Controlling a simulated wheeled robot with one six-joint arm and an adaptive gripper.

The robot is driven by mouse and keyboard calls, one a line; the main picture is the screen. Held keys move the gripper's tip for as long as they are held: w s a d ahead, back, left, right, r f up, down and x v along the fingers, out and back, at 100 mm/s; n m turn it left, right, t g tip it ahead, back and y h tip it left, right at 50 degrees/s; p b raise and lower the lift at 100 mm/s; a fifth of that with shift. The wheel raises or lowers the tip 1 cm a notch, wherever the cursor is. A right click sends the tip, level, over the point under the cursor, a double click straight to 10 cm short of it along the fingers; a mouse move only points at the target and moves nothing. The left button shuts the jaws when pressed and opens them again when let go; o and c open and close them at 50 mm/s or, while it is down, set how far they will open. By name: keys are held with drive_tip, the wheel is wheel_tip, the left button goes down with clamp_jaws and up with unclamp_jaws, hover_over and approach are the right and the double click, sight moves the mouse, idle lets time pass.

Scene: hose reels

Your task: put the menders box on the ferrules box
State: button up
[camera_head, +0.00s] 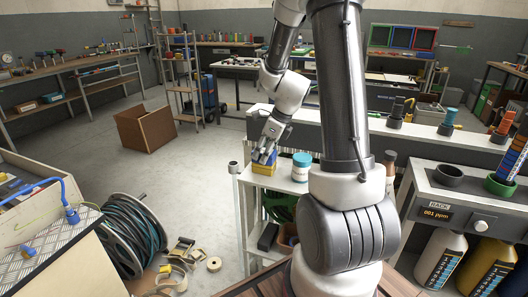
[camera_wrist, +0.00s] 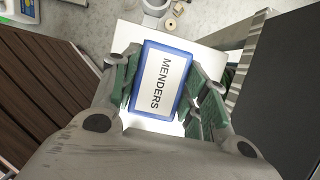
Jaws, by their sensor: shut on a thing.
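The menders box (camera_wrist: 158,82) is blue with a white label reading MENDERS. It sits between the green-padded fingers of my gripper (camera_wrist: 163,88) in the wrist view, and my gripper is shut on it. In the head view my gripper (camera_head: 264,154) points down over a small white shelf, with a bit of the blue box at its fingertips. A yellow box (camera_head: 263,169) shows directly below the blue one. No label on it is readable, so I cannot tell that it is the ferrules box. I cannot tell whether the two boxes touch.
A white jar with a blue-green lid (camera_head: 301,167) stands close to the right of the yellow box. A hose reel (camera_head: 129,236) and loose tape rolls lie on the floor side at lower left.

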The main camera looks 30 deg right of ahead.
drive_tip(key=o, duration=1.1)
drive_tip(key=shift+f, duration=0.1)
drive_tip(key=v, duration=1.2)
drive_tip(key=s+a+r+n+h, duration=0.1)
drive_tip(key=s+a+r+n, duration=0.1)
drive_tip(key=s+n, duration=0.4)
drive_tip(key=s+a+r+n+h, duration=0.1)
drive_tip(key=s+a+r+n, duration=0.1)
drive_tip(key=s+n, duration=0.5)
drive_tip(key=s+a+r+n, duration=0.3)
drive_tip(key=s+n, duration=0.4)
drive_tip(key=n, duration=0.8)
drive_tip(key=shift+s+a+t+h, duration=0.15)
drive_tip(key=shift+a+t+h, duration=0.25)
drive_tip(key=shift+a, duration=0.05)
drive_tip(key=shift+r, duration=0.1)
